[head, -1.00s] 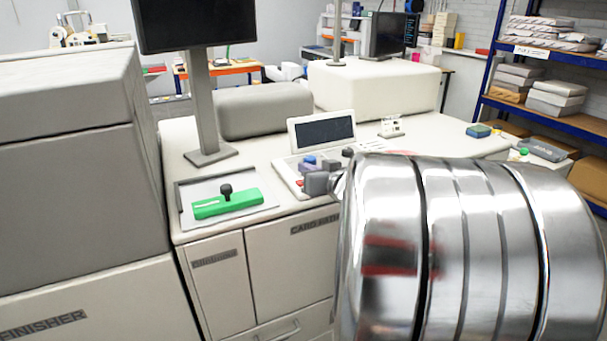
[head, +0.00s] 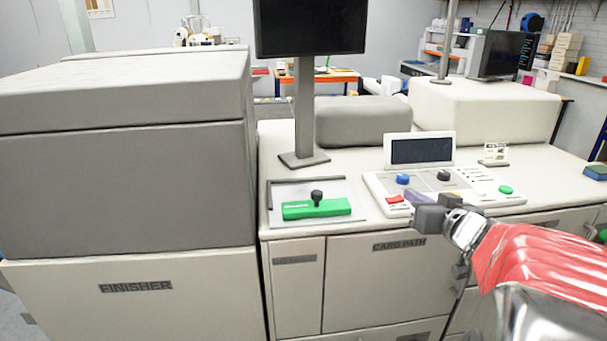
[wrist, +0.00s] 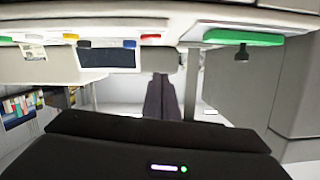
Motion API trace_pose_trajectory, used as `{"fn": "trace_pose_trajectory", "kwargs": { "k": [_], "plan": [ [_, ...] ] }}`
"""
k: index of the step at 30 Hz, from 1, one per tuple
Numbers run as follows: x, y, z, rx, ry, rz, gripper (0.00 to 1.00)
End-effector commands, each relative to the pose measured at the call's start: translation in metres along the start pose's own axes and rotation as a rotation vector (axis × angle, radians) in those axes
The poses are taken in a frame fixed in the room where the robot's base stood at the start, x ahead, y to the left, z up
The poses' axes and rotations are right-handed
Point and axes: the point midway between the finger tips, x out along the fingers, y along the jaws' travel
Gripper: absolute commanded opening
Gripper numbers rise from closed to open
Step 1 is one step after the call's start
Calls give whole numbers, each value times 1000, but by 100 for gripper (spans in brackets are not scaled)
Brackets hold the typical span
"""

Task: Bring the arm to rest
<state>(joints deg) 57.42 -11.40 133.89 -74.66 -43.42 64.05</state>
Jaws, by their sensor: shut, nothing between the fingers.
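My gripper (head: 418,207) is at the front edge of the control panel (head: 480,203) in the head view, in front of the red button and the blue knob (head: 403,180). Its fingers are together and hold nothing. Whether it touches the panel, I cannot tell. My arm, with a red sleeve, comes in from the lower right. In the wrist view my shut gripper (wrist: 162,97) points away from the camera, and the console appears upside down along the top.
A green block with a black knob (head: 316,208) lies on a grey tray (head: 356,203) left of the panel. A monitor (head: 310,27) stands on a post behind. The grey finisher cabinet (head: 120,195) fills the left. A small screen (head: 421,150) stands behind the panel. Open air lies before the console.

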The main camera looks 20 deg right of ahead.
Motion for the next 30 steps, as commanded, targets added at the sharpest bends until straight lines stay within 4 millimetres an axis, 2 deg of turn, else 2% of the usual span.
{"fn": "trace_pose_trajectory", "kwargs": {
  "k": [8, 14, 21, 26, 30],
  "plan": [
    [1, -2, -1, -2, 0, -1, 0],
    [10, -14, -12, -24, 13, 17, 0],
    [21, -48, -33, -72, 25, 92, 0],
    [20, -73, -36, -93, 2, 148, 0],
    [12, -96, -30, -103, -45, 185, 0]
  ]
}}
